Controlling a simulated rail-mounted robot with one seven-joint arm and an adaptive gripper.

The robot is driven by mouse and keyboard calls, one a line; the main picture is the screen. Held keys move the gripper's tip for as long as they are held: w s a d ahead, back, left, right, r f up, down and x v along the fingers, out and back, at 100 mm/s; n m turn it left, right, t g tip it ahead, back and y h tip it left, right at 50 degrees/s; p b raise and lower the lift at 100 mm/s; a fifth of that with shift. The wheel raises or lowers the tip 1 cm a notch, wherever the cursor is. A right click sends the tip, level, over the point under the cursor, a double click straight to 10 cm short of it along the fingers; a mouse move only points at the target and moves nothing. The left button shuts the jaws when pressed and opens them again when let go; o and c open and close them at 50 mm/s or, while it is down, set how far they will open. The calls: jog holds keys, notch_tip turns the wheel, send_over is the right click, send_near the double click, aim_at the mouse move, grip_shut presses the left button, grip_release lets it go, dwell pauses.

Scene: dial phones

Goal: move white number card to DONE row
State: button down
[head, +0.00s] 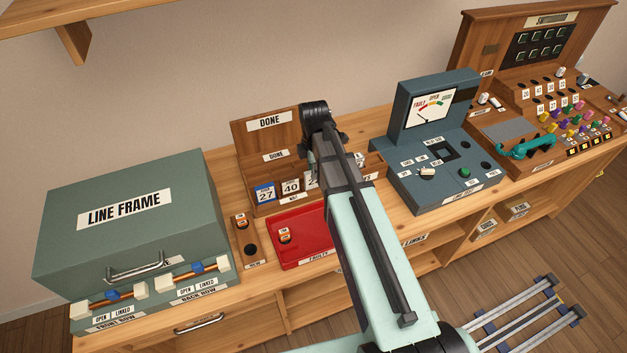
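A wooden card rack (240,135) stands on the bench left of centre, with a large DONE label on its back board and a smaller DONE label on its upper row. A further pale card (310,181) shows only in part beside my arm. My gripper (312,158) is over the right part of the rack, largely hidden by my own arm. I cannot tell whether its fingers are open or hold anything.
A red FAULTY tray (318,258) with a small orange-and-white piece lies in front of the rack. A green LINE FRAME case (125,215) stands left. A blue-grey meter console (430,140) and a wooden switchboard (530,95) stand right.

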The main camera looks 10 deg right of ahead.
jog(key=shift+r, duration=0.1)
jog(key=shift+r+p, duration=2.45)
jog(key=shift+r, duration=1.1)
jog(key=shift+f, duration=0.1)
